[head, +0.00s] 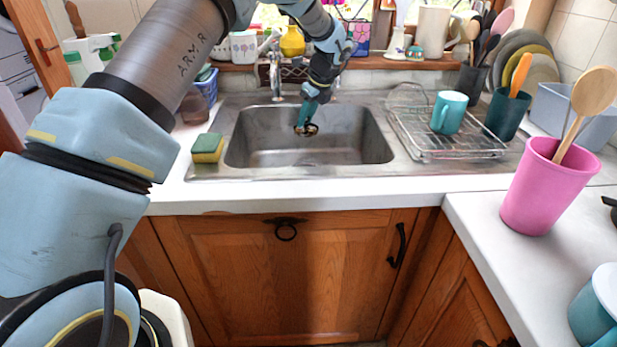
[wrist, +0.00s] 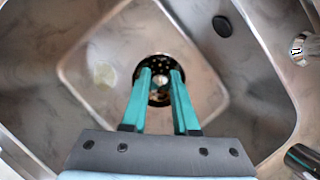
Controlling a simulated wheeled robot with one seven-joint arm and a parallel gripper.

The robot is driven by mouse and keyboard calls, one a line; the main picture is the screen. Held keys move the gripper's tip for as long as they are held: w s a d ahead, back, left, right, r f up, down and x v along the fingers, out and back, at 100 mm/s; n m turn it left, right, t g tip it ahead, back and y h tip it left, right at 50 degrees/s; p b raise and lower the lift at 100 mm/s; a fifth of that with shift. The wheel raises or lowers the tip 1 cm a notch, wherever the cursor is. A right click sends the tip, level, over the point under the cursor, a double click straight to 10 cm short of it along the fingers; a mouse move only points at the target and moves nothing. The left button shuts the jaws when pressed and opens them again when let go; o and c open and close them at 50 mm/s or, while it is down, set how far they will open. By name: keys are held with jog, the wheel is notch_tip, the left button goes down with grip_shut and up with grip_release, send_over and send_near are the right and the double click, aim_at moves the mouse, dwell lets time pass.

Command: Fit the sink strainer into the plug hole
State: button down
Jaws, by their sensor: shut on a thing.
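My gripper (head: 306,124) reaches down into the steel sink (head: 262,150). In the wrist view, my gripper (wrist: 160,82) has its two teal fingers shut on the small central knob of the sink strainer (wrist: 158,98). The strainer looks like a dark, round, perforated disc; it also shows as a small dark ring (head: 311,130) under the fingertips in the head view. It appears to hang over the basin, but its exact height is unclear. I cannot make out the plug hole; the strainer and fingers may cover it.
A dark oval opening (wrist: 222,26) shows on the basin wall. A pale patch (wrist: 104,74) lies on the basin floor. The tap (head: 275,78) stands behind the sink. A sponge (head: 208,148) is at the left rim, and a dish rack (head: 460,142) with a teal mug (head: 449,112) is at right.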

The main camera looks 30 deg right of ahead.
aim_at(308, 129)
notch_tip(308, 129, down, 5)
jog(key=b, duration=0.4)
jog(key=shift+w+d+f, duration=0.1)
jog(key=shift+w+d, duration=0.05)
notch_tip(308, 129, down, 10)
jog(key=shift+r+p, duration=0.1)
jog(key=shift+p, duration=0.8)
jog(key=shift+f, duration=0.25)
jog(key=c, duration=0.7)
grip_release()
jog(key=b+v, duration=0.2)
jog(key=v, duration=1)
jog(key=shift+r, duration=0.2)
jog(key=shift+w, duration=0.1)
